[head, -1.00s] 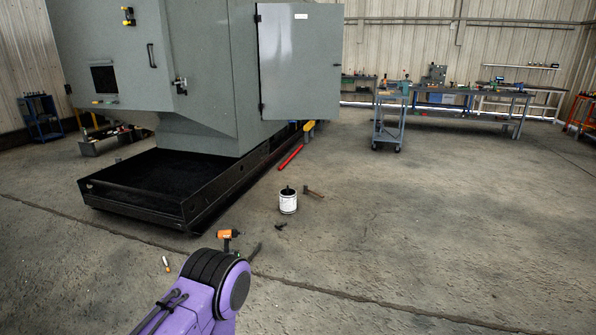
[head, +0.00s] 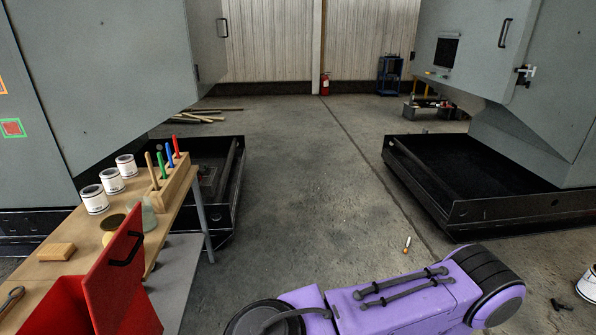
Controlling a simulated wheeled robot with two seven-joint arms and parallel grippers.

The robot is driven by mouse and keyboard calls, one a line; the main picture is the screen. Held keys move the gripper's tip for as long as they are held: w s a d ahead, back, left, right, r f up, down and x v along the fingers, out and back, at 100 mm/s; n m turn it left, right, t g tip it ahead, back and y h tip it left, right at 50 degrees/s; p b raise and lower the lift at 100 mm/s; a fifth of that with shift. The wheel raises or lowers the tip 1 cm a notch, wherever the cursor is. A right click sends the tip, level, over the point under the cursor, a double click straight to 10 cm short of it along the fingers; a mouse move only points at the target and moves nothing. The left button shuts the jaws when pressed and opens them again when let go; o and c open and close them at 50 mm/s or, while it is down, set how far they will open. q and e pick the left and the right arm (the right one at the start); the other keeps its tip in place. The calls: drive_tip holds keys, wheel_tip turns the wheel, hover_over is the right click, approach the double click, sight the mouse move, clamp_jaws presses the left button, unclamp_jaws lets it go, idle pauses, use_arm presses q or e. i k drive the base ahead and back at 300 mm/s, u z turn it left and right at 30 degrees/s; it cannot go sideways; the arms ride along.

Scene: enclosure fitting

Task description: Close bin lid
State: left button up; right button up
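The red bin (head: 58,308) is at the lower left of the head view, by the front edge of a wooden workbench, and is cut off by the frame's bottom. Its red lid (head: 120,285) stands up steeply on the bin's right side, open, with a black handle (head: 126,248) near its top. The bin's inside is mostly out of sight. One of my purple arms crosses the bottom of the view, right of the lid and apart from it. Neither of my grippers shows.
The workbench (head: 160,224) carries white cans (head: 94,199), a wooden holder (head: 173,186) with coloured handles, a glass jar (head: 148,214) and a wooden block (head: 56,252). Large grey machines stand left and right above black trays (head: 470,208). The floor between them is mostly clear.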

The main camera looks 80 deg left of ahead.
sight(111, 285)
drive_tip(key=u, duration=3.8)
drive_tip(key=k, duration=1.25)
drive_tip(key=z, duration=0.5)
drive_tip(key=i, duration=1.6)
drive_tip(key=u, duration=0.7)
